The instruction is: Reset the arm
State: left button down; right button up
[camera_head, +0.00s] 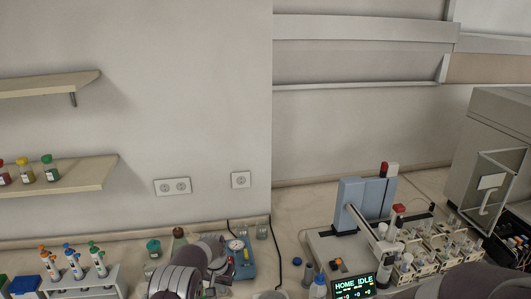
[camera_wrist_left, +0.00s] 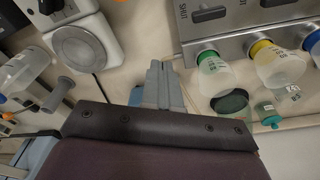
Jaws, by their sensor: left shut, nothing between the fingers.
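My left gripper shows in the left wrist view (camera_wrist_left: 158,68), its two grey fingers together and empty over the pale bench. In the head view my left arm comes up at the bottom, left of centre, and hides its own fingertips. Part of my right arm shows at the bottom right; its gripper is out of the picture. The autosampler (camera_head: 352,194), a blue-grey block with a white arm (camera_head: 362,226), stands right of centre. Its display (camera_head: 355,287) reads "HOME IDLE" in green.
A pipette rack (camera_head: 85,285) stands at the left front. A blue device with a dial (camera_head: 243,262) is beside my left arm. Vial racks (camera_head: 440,240) and a grey instrument (camera_head: 490,140) are at the right.

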pick_arm(q)
jog(key=s+a+r+n+b, duration=0.1)
jog(key=s+b, duration=0.6)
jog(key=s, duration=1)
jog(key=s+a+r+n+b, duration=0.1)
jog(key=s+a+r+b, duration=0.2)
jog(key=s, duration=1.4)
jog(key=r+b, duration=0.1)
jog(key=b, duration=0.3)
jog(key=shift+s+a+r+n, duration=0.2)
jog(key=shift+s+a+n, duration=0.1)
jog(key=shift+s, duration=0.1)
pick_arm(e)
notch_tip(320, 180, down, 14)
jog(key=shift+w, duration=0.2)
pick_arm(q)
jog(key=shift+w, duration=0.2)
pick_arm(e)
jog(key=shift+w+f, duration=0.15)
jog(key=shift+w, duration=0.05)
pick_arm(q)
jog(key=shift+s, duration=0.1)
pick_arm(e)
jog(key=shift+s, duration=0.1)
